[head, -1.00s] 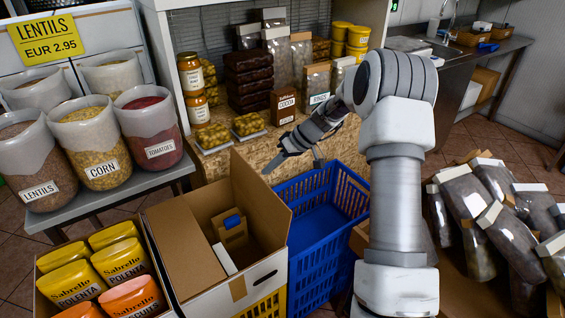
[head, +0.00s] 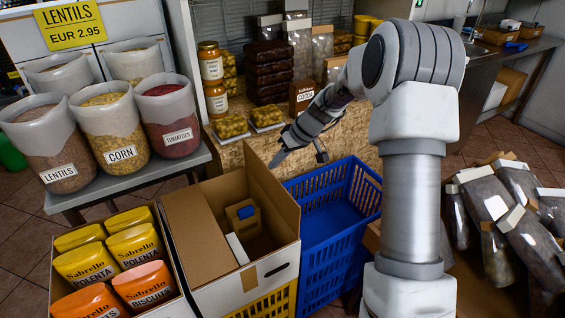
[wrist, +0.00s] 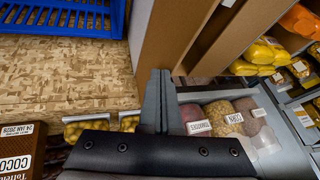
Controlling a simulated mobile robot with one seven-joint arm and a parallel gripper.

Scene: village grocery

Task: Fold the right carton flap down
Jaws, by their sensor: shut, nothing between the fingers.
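The open carton (head: 222,285) is white outside and brown inside. Its right flap (head: 272,200) stands up along the right side, and a brown panel lies flat across its left part. Inside are a small brown package with a blue top (head: 243,217) and a white item (head: 237,249). My gripper (head: 273,163) is at the far end of the right flap, near its upper edge. In the wrist view the grey fingers (wrist: 157,98) are together and empty, close to the flap (wrist: 170,40). I cannot tell whether they touch it.
A blue basket (head: 330,225) stands right beside the carton, over a yellow crate's right. A box of polenta and biscuit bags (head: 165,275) is on the left. The wooden display (head: 228,155) with jars and packs is behind. Bagged goods lie at right.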

